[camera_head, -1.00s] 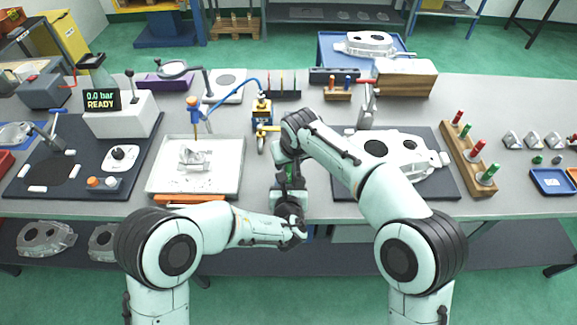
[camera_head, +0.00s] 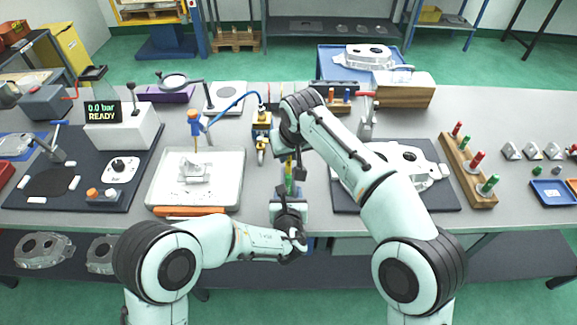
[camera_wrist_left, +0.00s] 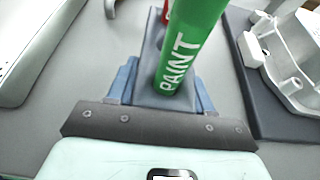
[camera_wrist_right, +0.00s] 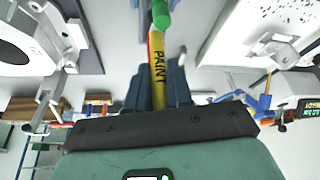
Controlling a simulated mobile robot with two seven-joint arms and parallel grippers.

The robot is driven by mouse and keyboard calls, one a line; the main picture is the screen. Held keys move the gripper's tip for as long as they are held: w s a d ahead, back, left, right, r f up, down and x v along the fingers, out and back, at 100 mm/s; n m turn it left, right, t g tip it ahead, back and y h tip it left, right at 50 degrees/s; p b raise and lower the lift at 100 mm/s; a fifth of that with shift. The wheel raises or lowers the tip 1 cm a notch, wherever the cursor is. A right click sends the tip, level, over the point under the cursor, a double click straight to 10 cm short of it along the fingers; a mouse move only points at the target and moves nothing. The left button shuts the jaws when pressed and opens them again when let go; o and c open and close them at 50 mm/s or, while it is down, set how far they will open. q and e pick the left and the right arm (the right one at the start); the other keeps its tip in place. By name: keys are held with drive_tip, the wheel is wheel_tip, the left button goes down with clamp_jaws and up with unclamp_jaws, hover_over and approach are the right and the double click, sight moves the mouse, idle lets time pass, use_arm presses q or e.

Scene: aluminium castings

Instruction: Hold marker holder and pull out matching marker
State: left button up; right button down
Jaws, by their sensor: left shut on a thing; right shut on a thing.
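A green marker (camera_wrist_left: 188,40) lettered PAINT stands in the dark grey marker holder (camera_wrist_left: 150,65), with a bit of red marker (camera_wrist_left: 166,12) behind it. My left gripper (camera_head: 288,199) is shut on the holder, one blue finger on each side of it in the left wrist view (camera_wrist_left: 160,90). My right gripper (camera_head: 289,150) is above and beyond the left one, shut on a yellow marker (camera_wrist_right: 158,70) lettered PAINT. The green marker also shows in the right wrist view (camera_wrist_right: 161,14), beyond the yellow one. The right forearm hides part of the area around the gripper.
A white tray with a casting (camera_head: 238,190) lies left of the grippers. A dark mat with a large casting (camera_head: 410,165) lies to the right. The table's front edge is near.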

drive_tip(key=shift+r, duration=1.3)
use_arm(q)
drive_tip(key=o, duration=1.2)
drive_tip(key=shift+c, duration=0.2)
